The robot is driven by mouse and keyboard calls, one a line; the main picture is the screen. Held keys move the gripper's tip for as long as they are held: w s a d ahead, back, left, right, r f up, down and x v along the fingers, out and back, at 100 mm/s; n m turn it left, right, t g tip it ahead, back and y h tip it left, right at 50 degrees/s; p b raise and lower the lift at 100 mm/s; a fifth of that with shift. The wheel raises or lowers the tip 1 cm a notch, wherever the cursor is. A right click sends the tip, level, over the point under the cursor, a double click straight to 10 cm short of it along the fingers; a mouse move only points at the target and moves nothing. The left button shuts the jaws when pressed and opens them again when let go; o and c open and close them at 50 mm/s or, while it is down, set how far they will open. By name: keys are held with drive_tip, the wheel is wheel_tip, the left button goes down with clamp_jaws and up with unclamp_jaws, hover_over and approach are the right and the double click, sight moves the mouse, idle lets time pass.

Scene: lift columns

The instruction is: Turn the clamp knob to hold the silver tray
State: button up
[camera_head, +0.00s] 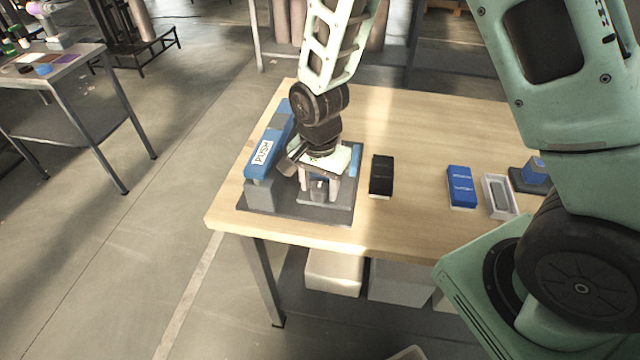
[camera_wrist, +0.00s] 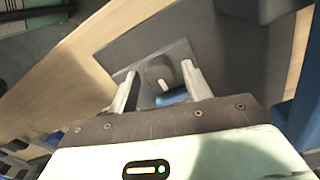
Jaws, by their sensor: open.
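My gripper (camera_head: 319,190) points down over the clamp fixture at the left end of the table, its fingers apart. In the wrist view the fingers (camera_wrist: 159,72) stand on either side of a dark round knob (camera_wrist: 157,68) with a pale mark. I cannot tell whether they touch it. A lighter grey plate (camera_wrist: 180,50) lies around the knob; I cannot tell whether it is the silver tray. A pale-rimmed tray with a grey middle (camera_head: 487,184) lies at the right of the table. In the head view my gripper hides most of the knob.
A blue lever marked PUSH (camera_head: 264,150) stands left of my gripper on the dark base plate (camera_head: 343,212). A black box (camera_head: 381,175) and a blue box (camera_head: 461,186) lie to the right. Wooden tabletop (camera_head: 410,225) is clear in front of them. Bins (camera_head: 334,272) sit below.

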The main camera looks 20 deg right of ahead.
drive_tip(key=shift+r+p, duration=2.7)
drive_tip(key=shift+r, duration=0.7)
